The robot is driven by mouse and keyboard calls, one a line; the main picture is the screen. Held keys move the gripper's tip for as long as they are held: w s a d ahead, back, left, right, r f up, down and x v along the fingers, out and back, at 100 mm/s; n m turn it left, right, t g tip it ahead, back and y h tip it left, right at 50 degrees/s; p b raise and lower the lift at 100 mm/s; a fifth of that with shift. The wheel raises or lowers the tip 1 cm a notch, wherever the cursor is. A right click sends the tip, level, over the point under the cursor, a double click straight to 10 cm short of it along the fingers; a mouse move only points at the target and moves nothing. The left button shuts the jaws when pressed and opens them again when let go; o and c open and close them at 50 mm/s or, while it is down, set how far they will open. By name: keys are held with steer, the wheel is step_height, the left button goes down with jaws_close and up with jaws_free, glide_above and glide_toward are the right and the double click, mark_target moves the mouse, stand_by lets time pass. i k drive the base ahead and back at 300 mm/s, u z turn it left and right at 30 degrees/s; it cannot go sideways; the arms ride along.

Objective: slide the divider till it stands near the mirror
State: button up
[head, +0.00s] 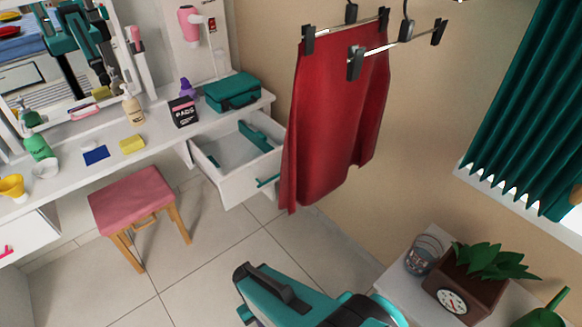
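An open white drawer (235,187) juts out under the right end of the dressing table. Inside it, a teal strip (254,136) that looks like the divider stands near the drawer's right side. A smaller teal piece (212,160) shows at the drawer's left side. The drawer front has a teal handle (267,181). The mirror (70,75) stands at the upper left behind the tabletop. My teal and black arm reaches in at the bottom, apart from the drawer.
A pink stool (133,199) stands left of the drawer. A red skirt (335,125) hangs just right of it. Bottles, a teal case (232,92) and a black box (183,111) stand on the dressing table (150,147). A planter (465,290) stands lower right. Floor is clear between.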

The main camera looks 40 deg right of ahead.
mark_target(258, 138)
steer(key=z, duration=0.85)
steer(key=k, duration=0.95)
steer(key=u, duration=0.1)
steer(key=i, duration=0.9)
